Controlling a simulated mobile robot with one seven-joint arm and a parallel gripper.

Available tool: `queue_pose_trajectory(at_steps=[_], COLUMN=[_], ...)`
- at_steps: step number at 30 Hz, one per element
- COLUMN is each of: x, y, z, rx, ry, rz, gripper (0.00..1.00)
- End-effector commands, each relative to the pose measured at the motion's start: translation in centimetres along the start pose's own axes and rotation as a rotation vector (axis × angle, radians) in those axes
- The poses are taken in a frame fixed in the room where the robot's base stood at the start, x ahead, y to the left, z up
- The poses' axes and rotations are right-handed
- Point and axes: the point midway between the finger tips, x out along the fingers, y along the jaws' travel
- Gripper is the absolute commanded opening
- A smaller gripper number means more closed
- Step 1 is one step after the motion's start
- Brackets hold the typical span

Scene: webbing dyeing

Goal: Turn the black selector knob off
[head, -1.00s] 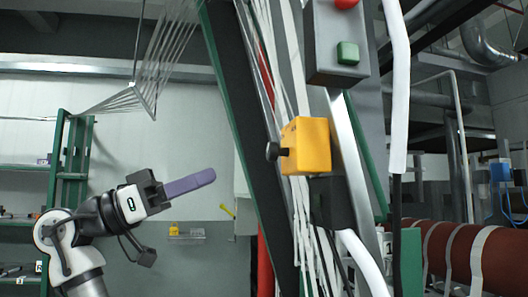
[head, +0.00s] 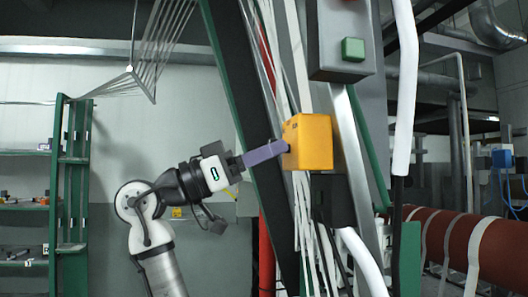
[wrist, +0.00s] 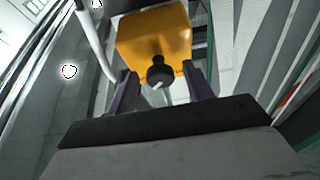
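The yellow switch box (head: 308,142) is mounted on the green-edged machine frame and also shows in the wrist view (wrist: 153,38). The black selector knob (wrist: 160,72) sticks out of its face in the wrist view. In the head view the knob is hidden behind my purple fingers. My gripper (head: 286,147) reaches the left side of the box. In the wrist view my gripper (wrist: 160,78) is open, with one finger on each side of the knob and a gap visible to both. I cannot tell whether the fingertips touch the box.
A grey control box with a green button (head: 352,49) hangs above the yellow box. White webbing strands (head: 305,230) and a white conduit (head: 402,100) run close by. A green shelf rack (head: 70,180) stands at the left.

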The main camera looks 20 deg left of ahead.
Motion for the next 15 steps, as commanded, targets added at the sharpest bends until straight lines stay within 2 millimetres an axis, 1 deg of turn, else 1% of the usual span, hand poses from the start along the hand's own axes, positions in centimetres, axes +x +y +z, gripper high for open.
queue_pose_trajectory(at_steps=[1,9,10,15], x=[-0.02,-0.04,-0.04,-0.06], y=[-0.01,-0.01,-0.01,0.00], z=[0.00,-0.01,-0.01,0.02], rx=[0.000,0.000,0.000,-0.010], ry=[0.000,0.000,0.000,0.000], rz=[0.000,0.000,0.000,-0.005], gripper=[0.45,0.10,0.08,0.08])
